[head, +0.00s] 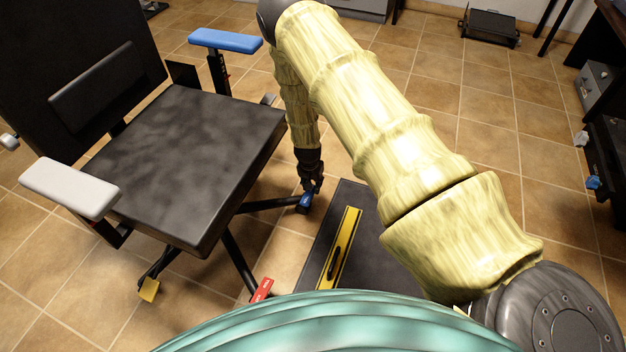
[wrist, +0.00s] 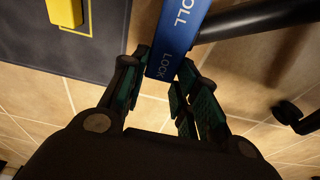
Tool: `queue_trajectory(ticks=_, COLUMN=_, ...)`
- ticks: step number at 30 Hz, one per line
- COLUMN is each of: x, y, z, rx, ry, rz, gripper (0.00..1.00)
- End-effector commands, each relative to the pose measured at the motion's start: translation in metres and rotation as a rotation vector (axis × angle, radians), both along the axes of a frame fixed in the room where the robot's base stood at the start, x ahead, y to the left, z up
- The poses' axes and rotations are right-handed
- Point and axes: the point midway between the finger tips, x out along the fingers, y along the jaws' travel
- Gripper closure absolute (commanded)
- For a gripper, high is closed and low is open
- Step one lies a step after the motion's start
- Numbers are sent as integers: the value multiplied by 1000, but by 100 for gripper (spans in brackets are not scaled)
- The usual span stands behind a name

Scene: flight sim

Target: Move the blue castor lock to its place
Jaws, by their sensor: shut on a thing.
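The blue castor lock (head: 306,200) sits at the end of a leg of the office chair's base, close to the floor. In the wrist view it is a blue bar (wrist: 178,40) with the words ROLL and LOCK, and its LOCK end lies between my fingers. My gripper (head: 312,187) points down at it and is shut on it; in the wrist view the fingertips (wrist: 163,72) are on either side of the bar. A red castor lock (head: 262,290) and a yellow castor lock (head: 149,290) are on other legs of the chair.
The black chair (head: 185,150) has a white armrest (head: 70,187) and a blue armrest (head: 225,40). A dark mat (head: 310,245) with a yellow bar (head: 340,250) lies right of the blue lock.

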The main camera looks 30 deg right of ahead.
Motion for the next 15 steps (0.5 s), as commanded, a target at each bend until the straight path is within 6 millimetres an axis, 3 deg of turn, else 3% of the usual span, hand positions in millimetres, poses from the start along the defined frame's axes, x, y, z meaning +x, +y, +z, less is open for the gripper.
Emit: queue_trajectory(ticks=15, x=-5, y=6, z=9, rx=-184, ry=-164, rz=3, gripper=94)
